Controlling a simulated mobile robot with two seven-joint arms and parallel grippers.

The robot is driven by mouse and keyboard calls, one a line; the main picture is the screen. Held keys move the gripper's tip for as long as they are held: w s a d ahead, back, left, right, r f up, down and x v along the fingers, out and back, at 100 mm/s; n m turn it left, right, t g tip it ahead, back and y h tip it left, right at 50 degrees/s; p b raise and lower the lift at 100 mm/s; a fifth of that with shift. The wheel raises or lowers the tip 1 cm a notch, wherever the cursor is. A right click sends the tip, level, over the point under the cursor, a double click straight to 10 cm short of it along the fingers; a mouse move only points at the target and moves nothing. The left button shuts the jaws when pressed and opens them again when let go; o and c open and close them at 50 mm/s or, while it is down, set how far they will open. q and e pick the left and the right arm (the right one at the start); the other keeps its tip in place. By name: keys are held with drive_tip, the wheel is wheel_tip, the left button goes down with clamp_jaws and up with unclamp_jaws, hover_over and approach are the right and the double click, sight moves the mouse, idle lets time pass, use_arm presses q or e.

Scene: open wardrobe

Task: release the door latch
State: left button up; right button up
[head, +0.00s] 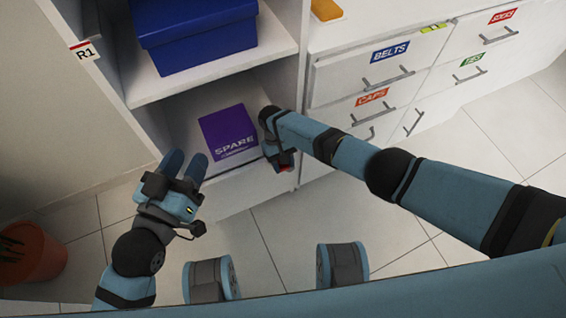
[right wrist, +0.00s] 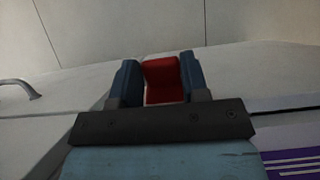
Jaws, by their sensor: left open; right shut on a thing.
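My right gripper (head: 284,163) reaches down to the front edge of the lower compartment, at its right side. In the right wrist view my right gripper (right wrist: 160,82) is shut on a red block-like part (right wrist: 163,80), which I take to be the door latch. Only a sliver of red shows beneath the gripper in the head view. What the red part is fixed to is hidden by the fingers. My left gripper (head: 184,166) is open and empty, in front of the wardrobe and left of the purple SPARE box.
The purple SPARE box (head: 228,134) sits in the lower compartment. A blue box (head: 196,40) is on the shelf above. Drawers labelled BELTS (head: 390,52) and CAPS (head: 372,97) are at the right. A plant pot (head: 32,253) stands at the left. Tiled floor in front is mostly clear.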

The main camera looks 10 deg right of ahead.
drive_tip(key=o, duration=0.9)
drive_tip(key=shift+s+f, duration=0.15)
drive_tip(key=shift+r, duration=0.3)
drive_tip(key=p+v, duration=0.2)
drive_tip(key=v, duration=0.4)
use_arm(q)
drive_tip(key=shift+s+a+f+g+y, duration=0.1)
drive_tip(key=shift+a+f+g+y, duration=0.2)
drive_tip(key=shift+f, duration=0.4)
drive_tip(key=shift+s+a+f+g+y, duration=0.1)
drive_tip(key=shift+a+f+g+y, duration=0.2)
drive_tip(key=shift+f, duration=0.35)
drive_tip(key=shift+s+a+f+g+y, duration=0.1)
drive_tip(key=shift+a+f+g+y, duration=0.2)
drive_tip(key=shift+f, duration=0.4)
use_arm(e)
drive_tip(key=shift+w+r, duration=0.4)
